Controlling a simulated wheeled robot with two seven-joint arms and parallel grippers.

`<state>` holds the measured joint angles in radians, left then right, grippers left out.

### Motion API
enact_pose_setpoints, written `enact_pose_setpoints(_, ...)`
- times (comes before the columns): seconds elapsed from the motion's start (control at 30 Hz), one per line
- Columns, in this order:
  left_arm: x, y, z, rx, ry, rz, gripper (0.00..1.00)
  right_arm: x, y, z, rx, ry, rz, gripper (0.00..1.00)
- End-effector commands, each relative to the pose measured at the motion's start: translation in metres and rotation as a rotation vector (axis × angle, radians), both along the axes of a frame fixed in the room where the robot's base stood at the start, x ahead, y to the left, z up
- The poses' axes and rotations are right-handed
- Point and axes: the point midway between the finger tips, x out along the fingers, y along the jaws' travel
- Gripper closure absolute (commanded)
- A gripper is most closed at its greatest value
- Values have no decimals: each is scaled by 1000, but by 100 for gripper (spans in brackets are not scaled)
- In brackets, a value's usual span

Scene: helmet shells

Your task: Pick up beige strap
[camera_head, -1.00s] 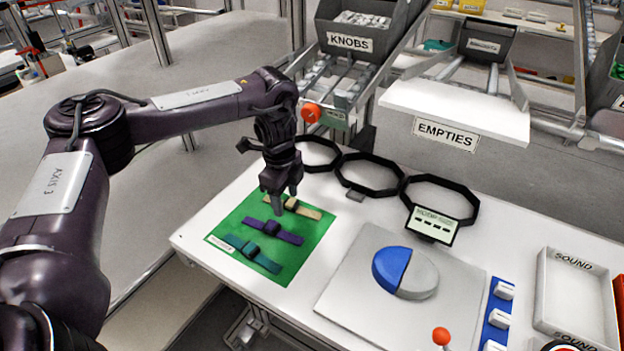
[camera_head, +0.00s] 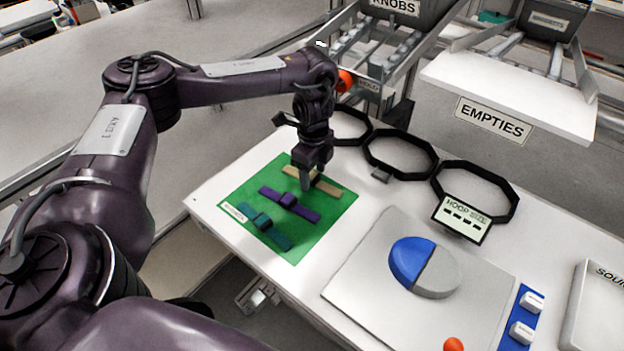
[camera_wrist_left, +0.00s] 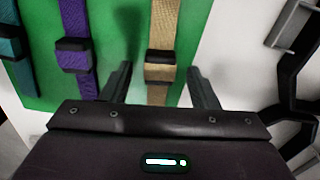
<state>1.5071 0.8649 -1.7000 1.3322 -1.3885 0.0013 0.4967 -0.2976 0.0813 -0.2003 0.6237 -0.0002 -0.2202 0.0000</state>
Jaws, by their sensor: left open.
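The beige strap (camera_head: 327,186) lies flat on the green mat (camera_head: 236,191), at the mat's far end, with a dark buckle at its middle. My left gripper (camera_head: 305,188) points down at the strap. In the left wrist view the beige strap (camera_wrist_left: 160,62) runs between the two open fingers (camera_wrist_left: 160,85), one on each side, with nothing held. I cannot tell whether the fingers touch the mat. My right gripper is not in view.
A purple strap (camera_head: 304,210) and a teal strap (camera_head: 276,238) lie beside it on the mat. A grey board with a blue and grey disc (camera_head: 408,258) is to the right. The EMPTIES shelf (camera_head: 507,90) is beyond.

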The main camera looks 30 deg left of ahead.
Motion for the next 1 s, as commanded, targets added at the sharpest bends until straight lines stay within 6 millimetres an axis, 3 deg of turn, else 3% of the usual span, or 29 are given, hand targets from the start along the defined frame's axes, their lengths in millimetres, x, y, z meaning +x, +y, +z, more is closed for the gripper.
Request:
enact_pose_setpoints(0.23,0,0,-1,0,1,0,48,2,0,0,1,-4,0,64)
enact_pose_setpoints(0.6,0,0,-1,0,0,0,94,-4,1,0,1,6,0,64)
enact_pose_setpoints(1.0,1,0,9,-1,-1,0,94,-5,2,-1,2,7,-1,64)
